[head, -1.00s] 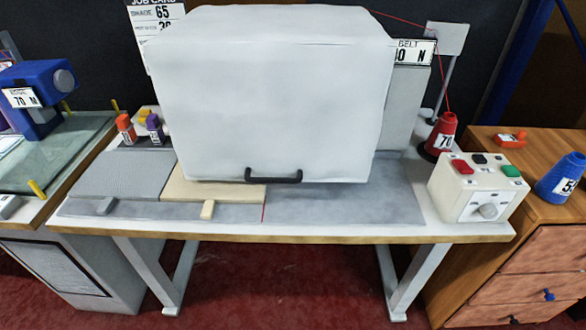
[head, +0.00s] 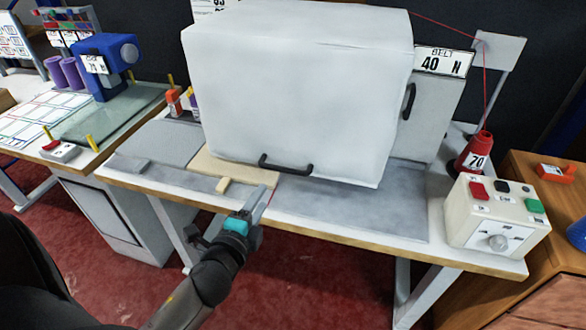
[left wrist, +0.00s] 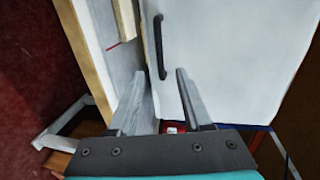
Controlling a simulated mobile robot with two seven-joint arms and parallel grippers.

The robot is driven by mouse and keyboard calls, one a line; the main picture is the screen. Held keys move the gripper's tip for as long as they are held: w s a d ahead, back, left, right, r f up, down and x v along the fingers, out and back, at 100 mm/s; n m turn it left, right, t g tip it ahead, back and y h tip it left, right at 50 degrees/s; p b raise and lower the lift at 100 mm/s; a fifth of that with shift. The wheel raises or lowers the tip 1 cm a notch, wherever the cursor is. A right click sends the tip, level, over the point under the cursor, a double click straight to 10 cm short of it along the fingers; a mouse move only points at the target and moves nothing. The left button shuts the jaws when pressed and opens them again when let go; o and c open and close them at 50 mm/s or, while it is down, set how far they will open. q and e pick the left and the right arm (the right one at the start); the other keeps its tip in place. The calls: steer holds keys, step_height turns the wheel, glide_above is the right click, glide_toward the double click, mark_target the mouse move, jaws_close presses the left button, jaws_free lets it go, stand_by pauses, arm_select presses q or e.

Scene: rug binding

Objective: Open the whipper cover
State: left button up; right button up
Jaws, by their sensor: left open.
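The whipper cover (head: 300,90) is a large white box-like hood standing on the work table, and it is down. Its black handle (head: 286,166) sits low on the front face; it also shows in the left wrist view (left wrist: 159,46), ahead of the fingers. My right gripper is not in view.
A cream plate (head: 235,172) with a tab lies left of the handle on the grey table top (head: 350,212). A control box (head: 495,215) with red and green buttons and a red thread cone (head: 475,153) stand at the right. A blue machine (head: 103,65) stands on the left table.

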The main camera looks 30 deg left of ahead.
arm_select(q)
steer(key=b, duration=0.1)
glide_toward(279, 170)
steer(key=w, duration=0.3)
steer(key=x, duration=0.2)
steer(key=b+x, duration=0.1)
steer(key=x, duration=0.3)
steer(key=shift+a+f, duration=0.35)
steer(key=shift+a, duration=0.05)
steer(key=shift+b+x, duration=0.45)
steer(key=shift+x, duration=0.4)
steer(key=shift+d, duration=0.1)
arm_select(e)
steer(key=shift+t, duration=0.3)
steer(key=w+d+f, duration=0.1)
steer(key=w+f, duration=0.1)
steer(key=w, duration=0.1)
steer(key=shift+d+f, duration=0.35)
arm_select(q)
steer(key=shift+c, duration=0.2)
jaws_close()
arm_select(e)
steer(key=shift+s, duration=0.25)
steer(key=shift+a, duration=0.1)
